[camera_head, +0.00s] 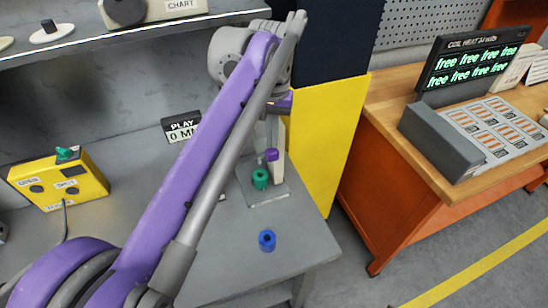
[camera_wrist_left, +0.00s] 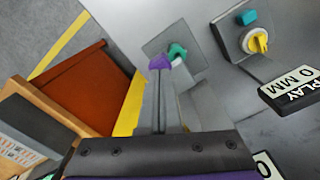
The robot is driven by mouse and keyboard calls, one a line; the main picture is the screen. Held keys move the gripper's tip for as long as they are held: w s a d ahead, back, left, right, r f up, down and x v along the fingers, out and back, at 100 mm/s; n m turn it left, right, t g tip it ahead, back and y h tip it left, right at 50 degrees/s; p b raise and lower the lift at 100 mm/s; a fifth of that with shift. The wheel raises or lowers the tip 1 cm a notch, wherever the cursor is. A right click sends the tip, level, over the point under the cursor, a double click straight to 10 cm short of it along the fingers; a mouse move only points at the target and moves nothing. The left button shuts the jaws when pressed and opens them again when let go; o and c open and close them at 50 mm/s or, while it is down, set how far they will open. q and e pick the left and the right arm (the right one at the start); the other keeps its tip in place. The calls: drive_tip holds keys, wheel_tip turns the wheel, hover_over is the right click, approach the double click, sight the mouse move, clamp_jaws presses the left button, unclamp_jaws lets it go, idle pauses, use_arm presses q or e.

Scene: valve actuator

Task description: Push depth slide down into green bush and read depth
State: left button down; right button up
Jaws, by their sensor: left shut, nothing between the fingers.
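The green bush (camera_head: 260,179) stands on a small grey plate on the bench; it also shows in the left wrist view (camera_wrist_left: 177,52). Right beside it is a purple-topped pale upright piece (camera_head: 272,155), which may be the depth slide; its purple part shows in the left wrist view (camera_wrist_left: 159,62). My left gripper (camera_wrist_left: 159,78) is shut and empty, pointing down toward the purple part, close to it. I cannot tell whether they touch. In the head view my left arm's raised links hide most of this gripper. My right gripper is not in view.
A sign (camera_head: 181,127) reads "PLAY 0 MM". A blue bush (camera_head: 267,240) stands near the bench's front. A yellow box (camera_head: 58,182) with a green knob sits at left. A shelf (camera_head: 90,40) overhangs the bench. A yellow panel (camera_head: 325,145) stands behind the bench's right end.

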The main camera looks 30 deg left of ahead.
sight(272, 151)
use_arm(q)
drive_tip(key=shift+f+b, duration=1.35)
drive_tip(key=shift+f, duration=1.4)
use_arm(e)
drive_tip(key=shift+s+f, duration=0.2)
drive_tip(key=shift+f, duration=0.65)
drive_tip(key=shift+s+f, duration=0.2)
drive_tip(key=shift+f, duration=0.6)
use_arm(q)
drive_tip(key=shift+r, duration=0.1)
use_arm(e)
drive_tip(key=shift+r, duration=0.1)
use_arm(q)
wheel_tip(272, 151, up, 5)
drive_tip(key=p, duration=0.4)
drive_tip(key=shift+r, duration=0.1)
drive_tip(key=shift+r+p, duration=1.15)
drive_tip(key=shift+r, duration=0.7)
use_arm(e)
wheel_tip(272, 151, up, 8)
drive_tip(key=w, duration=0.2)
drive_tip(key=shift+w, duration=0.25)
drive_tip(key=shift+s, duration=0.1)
use_arm(q)
drive_tip(key=shift+f, duration=0.1)
